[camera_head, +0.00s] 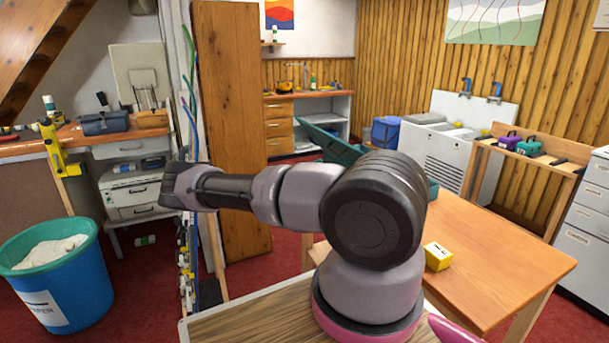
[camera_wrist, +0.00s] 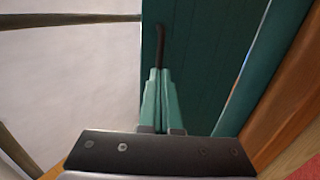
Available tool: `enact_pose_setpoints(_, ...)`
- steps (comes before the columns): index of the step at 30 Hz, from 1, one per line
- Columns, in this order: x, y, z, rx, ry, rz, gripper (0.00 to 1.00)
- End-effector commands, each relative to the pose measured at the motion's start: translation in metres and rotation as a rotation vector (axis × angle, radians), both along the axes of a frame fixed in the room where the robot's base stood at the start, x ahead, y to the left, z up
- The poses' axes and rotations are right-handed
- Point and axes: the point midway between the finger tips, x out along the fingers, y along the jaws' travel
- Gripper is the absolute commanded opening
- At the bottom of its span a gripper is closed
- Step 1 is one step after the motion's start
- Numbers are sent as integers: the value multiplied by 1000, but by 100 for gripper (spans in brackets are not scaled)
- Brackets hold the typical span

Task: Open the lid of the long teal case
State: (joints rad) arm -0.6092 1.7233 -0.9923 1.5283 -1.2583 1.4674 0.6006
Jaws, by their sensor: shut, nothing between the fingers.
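The long teal case (camera_head: 336,148) is on the orange wooden table, largely hidden behind my arm in the head view. A long teal panel at its left slants and looks like a raised lid; how far it is open I cannot tell. In the wrist view a broad dark teal face of the case (camera_wrist: 204,60) fills the middle, with a lighter teal edge to its right. A thin dark bar (camera_wrist: 160,46), perhaps a handle, shows just beyond the fingertips. My gripper (camera_wrist: 160,72) is shut and empty in front of the teal face; contact is unclear. It is hidden in the head view.
A small yellow box (camera_head: 438,256) sits on the wooden table (camera_head: 500,262), whose right part is otherwise clear. A side shelf (camera_head: 545,165) with purple and teal items stands at right. A tall wooden board (camera_head: 232,130) and a blue bin (camera_head: 62,290) are at left.

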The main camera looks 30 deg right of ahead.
Motion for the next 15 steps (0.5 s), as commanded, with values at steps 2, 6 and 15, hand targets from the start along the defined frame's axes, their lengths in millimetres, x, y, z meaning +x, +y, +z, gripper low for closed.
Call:
enact_pose_setpoints(2,-2,-14,8,1,-2,-5,0)
enact_pose_setpoints(6,-3,-32,18,1,0,-2,0)
enact_pose_setpoints(15,-3,-45,25,2,-2,1,0)
